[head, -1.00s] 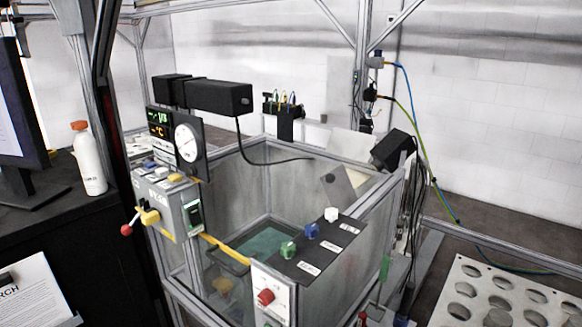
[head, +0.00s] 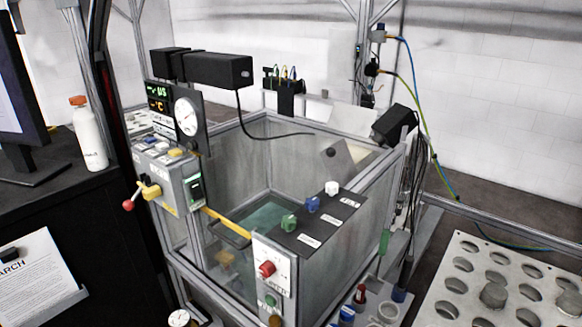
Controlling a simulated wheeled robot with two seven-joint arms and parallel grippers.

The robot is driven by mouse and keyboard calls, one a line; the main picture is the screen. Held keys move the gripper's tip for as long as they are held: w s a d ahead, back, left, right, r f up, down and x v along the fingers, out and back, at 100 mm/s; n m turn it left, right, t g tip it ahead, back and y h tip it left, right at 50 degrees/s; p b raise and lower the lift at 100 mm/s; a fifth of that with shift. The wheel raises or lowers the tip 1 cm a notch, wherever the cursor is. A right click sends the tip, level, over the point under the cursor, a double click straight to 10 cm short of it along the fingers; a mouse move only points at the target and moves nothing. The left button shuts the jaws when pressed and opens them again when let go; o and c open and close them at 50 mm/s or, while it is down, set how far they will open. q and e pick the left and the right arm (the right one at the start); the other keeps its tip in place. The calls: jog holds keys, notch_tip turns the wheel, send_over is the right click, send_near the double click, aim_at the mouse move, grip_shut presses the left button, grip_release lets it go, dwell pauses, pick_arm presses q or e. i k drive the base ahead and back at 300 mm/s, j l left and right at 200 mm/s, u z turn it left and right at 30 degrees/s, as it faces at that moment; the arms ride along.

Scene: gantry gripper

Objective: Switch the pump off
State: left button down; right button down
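No label in view is legible enough to tell which control belongs to the pump. A grey control box (head: 172,182) is on the left of the clear tank, with a yellow valve and red-knobbed lever (head: 138,196) on its front. A dark switch with a green part (head: 194,188) is on its right side. A white panel (head: 282,272) on the tank's front corner carries a red knob (head: 266,268) and a green button (head: 270,300). Green, blue and white valve knobs (head: 312,205) line a black strip on the tank. Neither of my grippers is in view.
The clear tank (head: 232,150) stands in a metal frame. A display with a round gauge (head: 187,117) is above the control box. A white bottle (head: 90,138) and a monitor (head: 18,90) stand on the black bench at left. A plate with round holes (head: 460,285) is at lower right.

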aim_at(195, 191)
jog(key=i+j+z, duration=0.2)
jog(key=j+z, duration=0.2)
jog(key=j, duration=0.75)
jog(key=j+z, duration=0.35)
jog(key=j, duration=0.8)
jog(key=i+j, duration=0.05)
